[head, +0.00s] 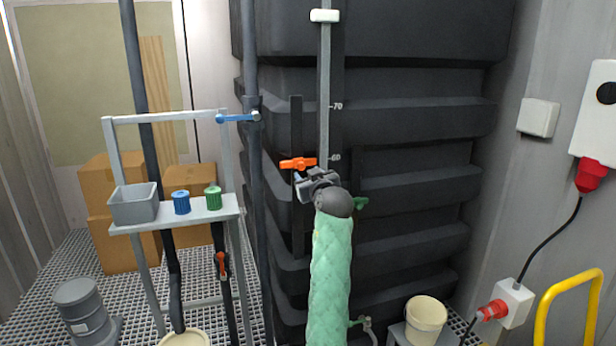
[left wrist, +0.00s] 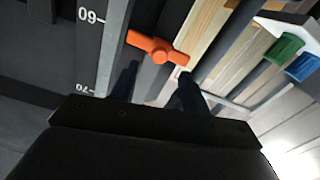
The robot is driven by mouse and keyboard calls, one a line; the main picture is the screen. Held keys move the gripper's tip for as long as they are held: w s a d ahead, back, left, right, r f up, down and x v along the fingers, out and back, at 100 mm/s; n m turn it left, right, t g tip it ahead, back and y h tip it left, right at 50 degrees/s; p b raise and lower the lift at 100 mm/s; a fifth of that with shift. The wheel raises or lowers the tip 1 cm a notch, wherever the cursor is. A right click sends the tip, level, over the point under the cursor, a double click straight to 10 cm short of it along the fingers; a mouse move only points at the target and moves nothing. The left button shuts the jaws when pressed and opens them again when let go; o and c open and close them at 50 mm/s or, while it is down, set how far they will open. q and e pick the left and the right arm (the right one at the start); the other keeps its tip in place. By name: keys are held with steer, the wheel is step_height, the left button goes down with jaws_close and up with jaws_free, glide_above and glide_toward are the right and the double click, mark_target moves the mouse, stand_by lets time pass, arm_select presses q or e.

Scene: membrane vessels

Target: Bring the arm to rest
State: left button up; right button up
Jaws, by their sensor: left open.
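My left arm, in a green quilted sleeve, reaches up from the bottom of the head view. Its gripper (head: 303,184) is open and empty in front of the dark ribbed tank (head: 420,170). An orange valve handle (head: 298,163) sits just above the fingertips in the head view, lying roughly level. In the left wrist view, the orange handle (left wrist: 156,47) shows beyond the two dark fingers of the gripper (left wrist: 157,85), apparently apart from them. My right gripper is out of view.
A grey stand (head: 222,207) at left holds a grey bin (head: 134,203), a blue cap (head: 181,202) and a green cap (head: 213,197). A blue-handled valve (head: 237,118) is on the pipe. A cream bucket (head: 425,318) and yellow rail (head: 568,290) are lower right.

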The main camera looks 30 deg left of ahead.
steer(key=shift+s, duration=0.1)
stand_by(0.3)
